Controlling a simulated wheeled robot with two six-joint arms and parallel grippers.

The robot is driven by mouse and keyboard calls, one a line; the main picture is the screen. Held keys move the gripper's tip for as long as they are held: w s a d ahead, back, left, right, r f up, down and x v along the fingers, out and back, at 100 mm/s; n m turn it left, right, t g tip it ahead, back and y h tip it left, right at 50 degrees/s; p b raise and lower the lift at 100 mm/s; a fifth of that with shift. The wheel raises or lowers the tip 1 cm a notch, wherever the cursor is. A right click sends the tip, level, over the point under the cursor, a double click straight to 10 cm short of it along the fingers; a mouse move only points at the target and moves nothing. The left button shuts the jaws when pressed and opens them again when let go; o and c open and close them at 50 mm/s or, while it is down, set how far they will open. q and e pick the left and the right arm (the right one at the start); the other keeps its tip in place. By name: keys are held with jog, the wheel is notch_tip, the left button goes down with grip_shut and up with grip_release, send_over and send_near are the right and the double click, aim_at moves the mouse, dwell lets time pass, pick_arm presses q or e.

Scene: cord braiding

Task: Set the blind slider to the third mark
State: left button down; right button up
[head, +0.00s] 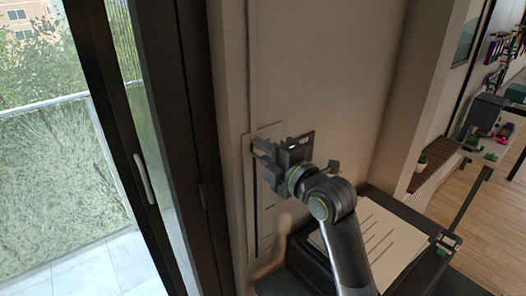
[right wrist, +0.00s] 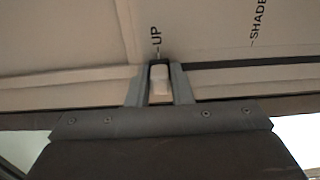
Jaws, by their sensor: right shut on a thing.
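The blind slider's pale plate (head: 268,225) is fixed upright on the wall, with a dark vertical slot (head: 257,220) and short marks along its right side. My right gripper (head: 257,147) is at the upper end of the slot. In the right wrist view its fingers (right wrist: 159,82) are shut on the white slider knob (right wrist: 159,88), one finger on each side. The knob sits beside the mark labelled "UP" (right wrist: 156,38). My left gripper is not in view.
A dark-framed glass door with a pale handle (head: 145,180) stands left of the plate. A dark table with a white lined sheet (head: 385,240) is below and right of it, under my right arm. The slot below my gripper looks clear.

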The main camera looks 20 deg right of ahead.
aim_at(256, 215)
jog(key=shift+f, duration=0.15)
notch_tip(256, 215, down, 22)
jog(key=b, duration=2)
jog(key=o, duration=1.1)
jog(key=shift+o, duration=0.2)
jog(key=shift+s, duration=0.1)
